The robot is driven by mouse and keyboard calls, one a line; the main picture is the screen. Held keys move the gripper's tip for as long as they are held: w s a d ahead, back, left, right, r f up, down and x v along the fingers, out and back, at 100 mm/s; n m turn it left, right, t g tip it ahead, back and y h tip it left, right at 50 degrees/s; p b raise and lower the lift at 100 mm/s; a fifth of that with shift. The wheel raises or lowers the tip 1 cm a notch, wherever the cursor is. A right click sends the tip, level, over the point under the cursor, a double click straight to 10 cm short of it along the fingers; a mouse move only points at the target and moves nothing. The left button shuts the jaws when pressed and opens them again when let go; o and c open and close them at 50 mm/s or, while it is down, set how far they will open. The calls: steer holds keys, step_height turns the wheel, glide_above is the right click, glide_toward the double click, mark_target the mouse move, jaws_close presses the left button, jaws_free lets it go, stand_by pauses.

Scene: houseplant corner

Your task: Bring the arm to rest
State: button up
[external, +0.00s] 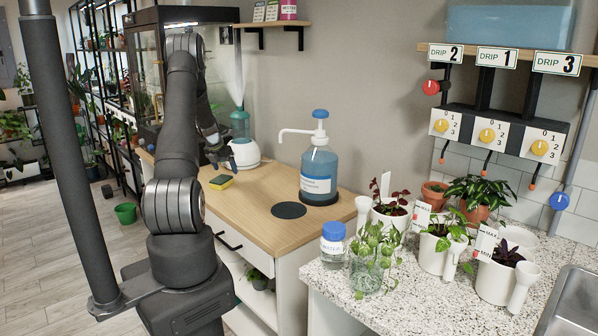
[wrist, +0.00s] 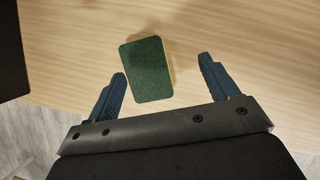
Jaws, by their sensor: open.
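My gripper (wrist: 162,84) is open in the wrist view, with its two blue fingers wide apart and nothing between them touching either one. In the external view the yellow and green sponge (external: 221,182) lies on the cabinet top just below my gripper.
A blue pump bottle (external: 319,173) and a black round pad (external: 288,210) are on the wooden top (external: 255,217). Potted plants and a blue-capped jar (external: 333,243) crowd the speckled counter (external: 345,309) at right.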

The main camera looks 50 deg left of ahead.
steer(key=w+d+r+m+h, duration=0.1)
steer(key=d+r+m, duration=0.3)
steer(key=d, duration=1)
steer(key=w+d+r+m+h, duration=0.25)
steer(key=d+r, duration=0.25)
steer(key=d, duration=0.9)
steer(key=w+d+r+m, duration=0.2)
steer(key=w+d, duration=0.1)
steer(key=d, duration=0.5)
steer(key=w+d+r+m+h, duration=0.1)
steer(key=w+d+r+m, duration=0.1)
steer(key=d, duration=0.7)
steer(key=w+d+r+m+g, duration=0.1)
steer(key=w+d+r+m, duration=0.2)
steer(key=d, duration=0.6)
steer(key=shift+w+r, duration=0.6)
steer(key=shift+w, duration=0.6)
